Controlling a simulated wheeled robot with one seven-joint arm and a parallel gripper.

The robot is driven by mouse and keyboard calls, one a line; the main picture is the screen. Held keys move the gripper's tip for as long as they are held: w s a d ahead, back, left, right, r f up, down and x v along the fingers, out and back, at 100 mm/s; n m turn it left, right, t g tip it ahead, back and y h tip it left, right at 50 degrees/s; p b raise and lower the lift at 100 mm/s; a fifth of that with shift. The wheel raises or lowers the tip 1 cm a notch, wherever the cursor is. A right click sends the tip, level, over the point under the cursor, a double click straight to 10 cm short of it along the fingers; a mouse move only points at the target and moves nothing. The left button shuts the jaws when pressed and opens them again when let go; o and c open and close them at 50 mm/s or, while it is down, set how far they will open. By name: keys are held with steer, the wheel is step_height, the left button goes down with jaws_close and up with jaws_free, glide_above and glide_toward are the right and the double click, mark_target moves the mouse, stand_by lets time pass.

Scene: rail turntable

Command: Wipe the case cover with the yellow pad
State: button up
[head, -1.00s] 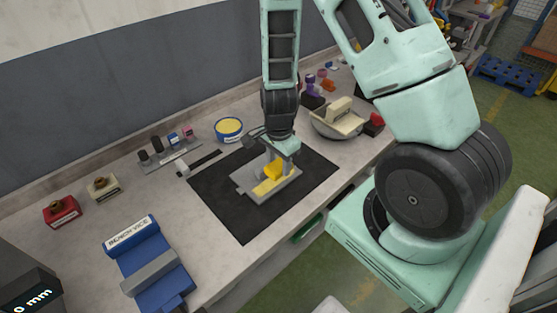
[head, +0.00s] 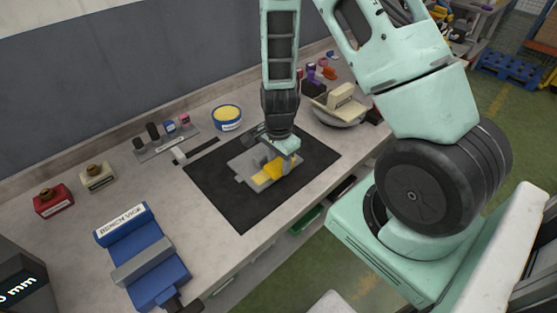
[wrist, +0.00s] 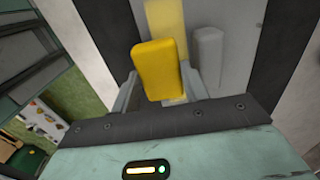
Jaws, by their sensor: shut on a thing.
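The yellow pad (wrist: 159,70) is held between the fingers of my gripper (wrist: 165,88), as the wrist view shows. In the head view the pad (head: 266,174) is at the case cover, with my gripper (head: 284,160) over its right part. The case cover (head: 245,165) is a grey, flat piece lying on the black mat. It also shows in the wrist view (wrist: 222,20), with a paler yellow patch on it beyond the pad. I cannot tell whether the pad touches the cover.
The black mat (head: 232,209) lies on the grey bench. A blue bench vice (head: 143,262) stands at the front left. A blue tub with yellow contents (head: 227,118) and a beige scale-like device (head: 340,104) stand behind. Red (head: 53,203) and beige blocks are at the left.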

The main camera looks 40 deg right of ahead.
mark_target(271, 170)
steer(key=shift+f+b, duration=0.4)
steer(key=shift+f, duration=0.1)
stand_by(0.3)
steer(key=shift+a+r+p, duration=0.15)
steer(key=shift+a+p, duration=0.3)
steer(key=shift+a, duration=1.15)
steer(key=shift+s+a+p, duration=0.1)
steer(key=shift+a+p, duration=0.2)
steer(key=shift+a, duration=1.25)
steer(key=shift+d+f+b, duration=0.15)
steer(key=shift+d+b, duration=0.05)
steer(key=shift+d, duration=0.65)
steer(key=shift+d+f+b, duration=0.1)
steer(key=shift+d+b, duration=0.05)
steer(key=shift+d, duration=0.65)
